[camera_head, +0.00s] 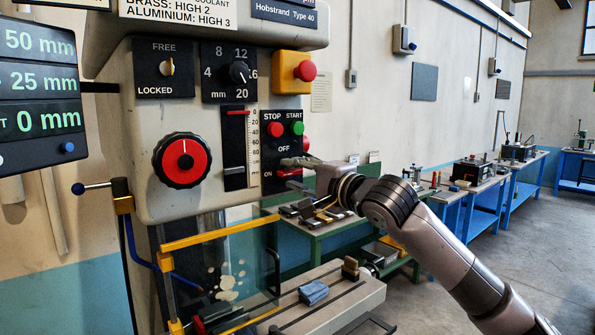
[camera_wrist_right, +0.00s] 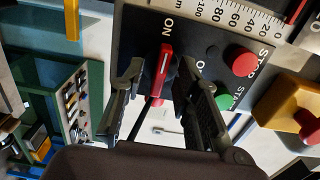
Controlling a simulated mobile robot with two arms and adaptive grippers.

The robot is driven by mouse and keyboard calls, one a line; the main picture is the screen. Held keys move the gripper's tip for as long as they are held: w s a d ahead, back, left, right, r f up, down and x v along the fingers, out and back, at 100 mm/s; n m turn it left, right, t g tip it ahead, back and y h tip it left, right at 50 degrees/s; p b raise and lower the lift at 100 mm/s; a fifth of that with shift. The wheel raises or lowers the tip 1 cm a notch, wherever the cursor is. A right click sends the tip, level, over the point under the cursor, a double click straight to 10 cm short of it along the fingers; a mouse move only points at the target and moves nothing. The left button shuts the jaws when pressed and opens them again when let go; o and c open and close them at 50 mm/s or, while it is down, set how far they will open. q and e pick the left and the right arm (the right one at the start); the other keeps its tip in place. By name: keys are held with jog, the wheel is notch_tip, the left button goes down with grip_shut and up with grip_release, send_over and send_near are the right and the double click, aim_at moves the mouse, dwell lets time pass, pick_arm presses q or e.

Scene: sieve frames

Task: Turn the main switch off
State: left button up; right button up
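The main switch is a red lever on the black control panel (camera_head: 271,187). In the head view the lever (camera_head: 288,172) lies level beside the ON label, with the OFF label above it. In the right wrist view the red lever (camera_wrist_right: 164,72) has one end by the ON label. My right gripper (camera_head: 298,164) is at the lever in the head view and partly covers it. In the right wrist view its two fingers (camera_wrist_right: 162,75) are apart, one on each side of the lever, with small gaps showing. My left gripper is not in view.
Above the switch are a red STOP button (camera_head: 275,129) and a green START button (camera_head: 297,128). A yellow box with a red emergency button (camera_head: 304,71) sits higher. A large red dial (camera_head: 182,160) is at left. A yellow-framed clear guard (camera_head: 222,236) stands below.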

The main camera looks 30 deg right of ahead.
jog(key=shift+c, duration=0.4)
grip_shut()
jog(key=shift+f, duration=0.1)
jog(key=m+b, duration=0.8)
jog(key=m, duration=0.4)
jog(key=shift+b, duration=0.35)
jog(key=m+b, duration=0.2)
jog(key=m, duration=0.4)
dwell(0.4)
